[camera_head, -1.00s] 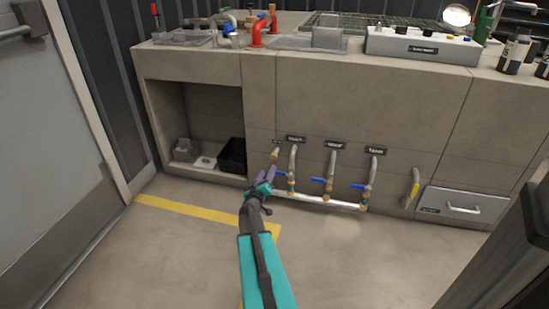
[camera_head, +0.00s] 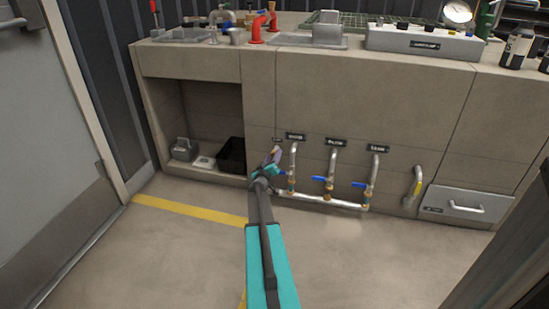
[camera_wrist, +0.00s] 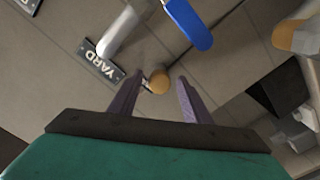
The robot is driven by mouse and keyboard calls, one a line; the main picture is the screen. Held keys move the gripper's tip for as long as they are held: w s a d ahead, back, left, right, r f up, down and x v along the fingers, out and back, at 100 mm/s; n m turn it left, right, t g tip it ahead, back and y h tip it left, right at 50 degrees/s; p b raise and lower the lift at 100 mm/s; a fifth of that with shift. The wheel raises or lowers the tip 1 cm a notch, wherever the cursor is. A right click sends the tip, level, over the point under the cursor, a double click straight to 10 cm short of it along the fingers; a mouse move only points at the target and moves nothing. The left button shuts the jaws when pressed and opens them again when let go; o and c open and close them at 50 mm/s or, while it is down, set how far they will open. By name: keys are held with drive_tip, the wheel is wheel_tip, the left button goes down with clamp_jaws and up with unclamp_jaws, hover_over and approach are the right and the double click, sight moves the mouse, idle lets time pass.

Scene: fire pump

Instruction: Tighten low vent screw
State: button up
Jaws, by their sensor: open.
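A small round brass screw head (camera_wrist: 159,81), which appears to be the low vent screw, shows in the wrist view between the tips of my gripper's purple fingers (camera_wrist: 158,90). The fingers are open, one on each side; I cannot tell whether they touch it. In the head view my gripper (camera_head: 275,155) is at the lower cabinet front, left of the first grey pipe (camera_head: 293,160), and largely hides the screw.
Beside the screw in the wrist view are a YARD label (camera_wrist: 101,64) and a blue valve handle (camera_wrist: 188,22). More pipes with blue handles (camera_head: 322,180) stand to the right. A black bin (camera_head: 231,156) sits in the open recess at left. The floor in front is clear.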

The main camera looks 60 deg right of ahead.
drive_tip(key=shift+x, duration=0.95)
drive_tip(key=c, duration=1)
drive_tip(key=shift+w+d, duration=0.1)
drive_tip(key=shift+d, duration=0.05)
drive_tip(key=shift+c, duration=0.2)
